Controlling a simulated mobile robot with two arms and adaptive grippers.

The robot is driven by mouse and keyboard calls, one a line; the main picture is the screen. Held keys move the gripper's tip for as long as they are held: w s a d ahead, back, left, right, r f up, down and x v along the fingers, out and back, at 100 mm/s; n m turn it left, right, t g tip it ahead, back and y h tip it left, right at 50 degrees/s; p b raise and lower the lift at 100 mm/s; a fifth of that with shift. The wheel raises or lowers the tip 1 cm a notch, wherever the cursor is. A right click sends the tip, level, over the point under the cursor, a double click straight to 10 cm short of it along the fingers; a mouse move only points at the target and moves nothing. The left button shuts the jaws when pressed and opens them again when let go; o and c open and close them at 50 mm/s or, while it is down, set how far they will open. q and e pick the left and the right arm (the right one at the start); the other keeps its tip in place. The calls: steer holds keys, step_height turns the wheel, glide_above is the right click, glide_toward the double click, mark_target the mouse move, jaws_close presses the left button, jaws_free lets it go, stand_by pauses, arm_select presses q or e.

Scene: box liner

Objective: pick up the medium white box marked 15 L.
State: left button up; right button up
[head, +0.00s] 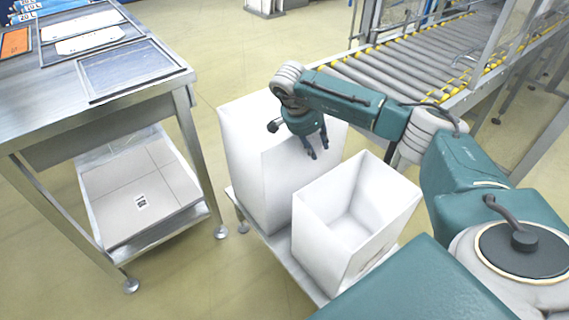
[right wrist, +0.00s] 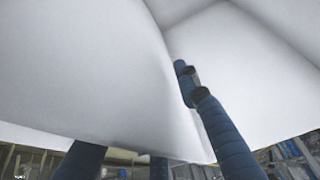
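Two white boxes stand side by side on a low metal stand in the head view: a taller one (head: 242,150) at the back left and a smaller, open-topped one (head: 325,240) at the front right. No 15 L mark is readable on either. My right gripper (head: 314,148) points down at the upper part of the taller box, just behind the smaller one. In the right wrist view its fingers (right wrist: 150,130) are spread apart, with white box walls (right wrist: 90,65) filling the view behind them. I cannot tell whether they touch a wall. My left gripper is out of view.
A metal table (head: 80,110) with flat trays (head: 130,68) stands at the left, with a flat, labelled box (head: 150,180) on its lower shelf. A roller conveyor (head: 400,75) runs at the back right. The low stand (head: 292,262) shows beneath the boxes.

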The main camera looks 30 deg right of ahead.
steer(key=shift+f, duration=0.1)
stand_by(0.3)
jaws_close()
